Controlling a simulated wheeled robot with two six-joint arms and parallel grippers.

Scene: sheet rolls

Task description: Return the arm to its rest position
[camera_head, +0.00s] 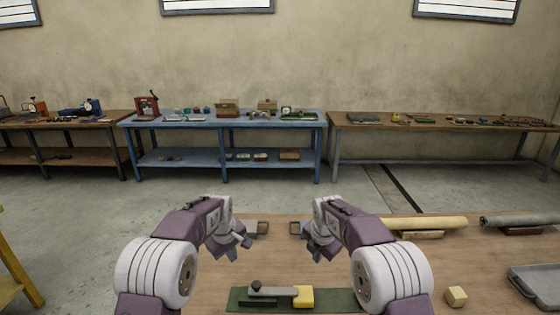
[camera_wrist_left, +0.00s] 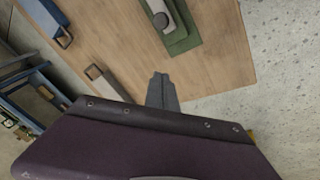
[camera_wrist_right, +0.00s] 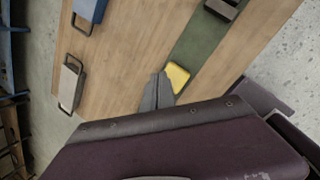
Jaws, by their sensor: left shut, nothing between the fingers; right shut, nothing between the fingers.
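My left gripper (camera_head: 232,252) is above the left part of the wooden table (camera_head: 440,275) in the head view. In the left wrist view its fingers (camera_wrist_left: 161,90) are together with nothing between them. My right gripper (camera_head: 317,255) is above the table, right of the left one. In the right wrist view its fingers (camera_wrist_right: 157,92) are together and empty, and a yellow block covers part of the background beside them. Both arms are bent, with the grippers apart from each other.
A green mat (camera_head: 335,298) with a grey bar and a yellow block (camera_head: 303,296) lies at the table's front. A cream roll (camera_head: 425,223) and a grey roll (camera_head: 520,219) lie at the right. A small cube (camera_head: 456,296) and a grey tray (camera_head: 540,285) are near the right edge.

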